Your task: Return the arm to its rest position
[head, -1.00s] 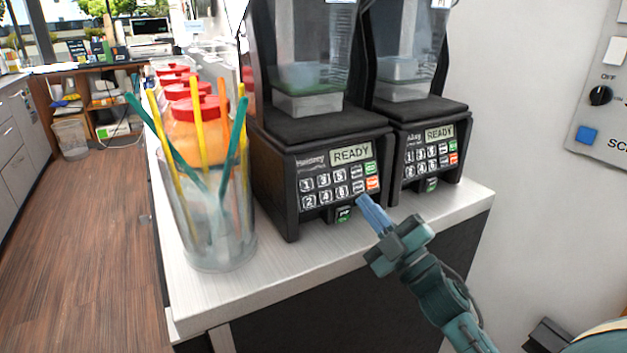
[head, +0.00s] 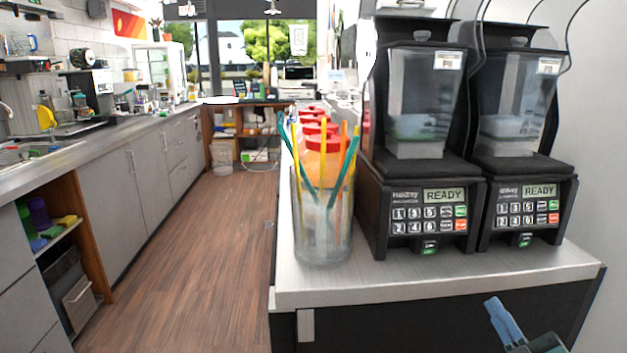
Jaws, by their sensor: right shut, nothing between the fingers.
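My right gripper (head: 506,322) shows at the bottom right of the head view, in front of the dark front of the counter and below its top edge. Its blue fingers are together with nothing between them. Only the fingers and a bit of the teal wrist are in the picture. The rest of the right arm is out of view. My left gripper is not in view.
Two black blenders (head: 420,205) and (head: 525,205) with READY displays stand on the counter (head: 430,280). A clear container (head: 323,225) of coloured sticks and red-lidded jars (head: 318,150) are to their left. Wooden floor (head: 190,270) is open at left.

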